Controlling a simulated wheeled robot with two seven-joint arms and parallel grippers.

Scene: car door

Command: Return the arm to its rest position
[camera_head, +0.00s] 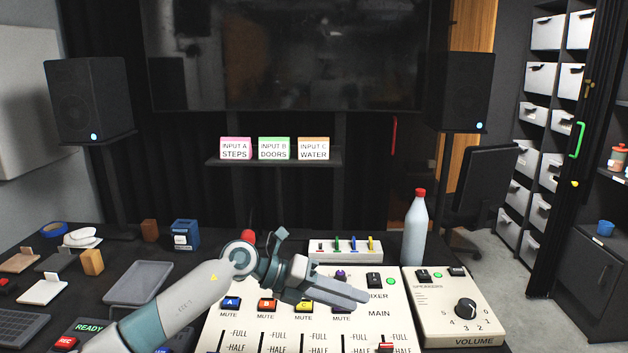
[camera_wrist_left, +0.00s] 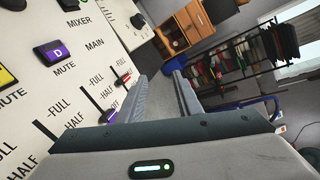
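My left arm (camera_head: 180,300) reaches in from the lower left over the mixer (camera_head: 390,325). My left gripper (camera_head: 362,295) hangs over the right part of the mixer panel, near the MUTE buttons. In the left wrist view its two fingers (camera_wrist_left: 163,85) stand apart with nothing between them, so it is open and empty. That view also shows the mixer's purple D button (camera_wrist_left: 52,52) and several fader slots beside the fingers. My right arm and gripper do not show.
The speaker volume box (camera_head: 455,310) stands right of the mixer. A white bottle (camera_head: 415,235) with a red cap and a strip of coloured levers (camera_head: 345,250) stand behind. A grey tray (camera_head: 138,283) and small blocks lie left. Input cards (camera_head: 274,148) sit on a shelf.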

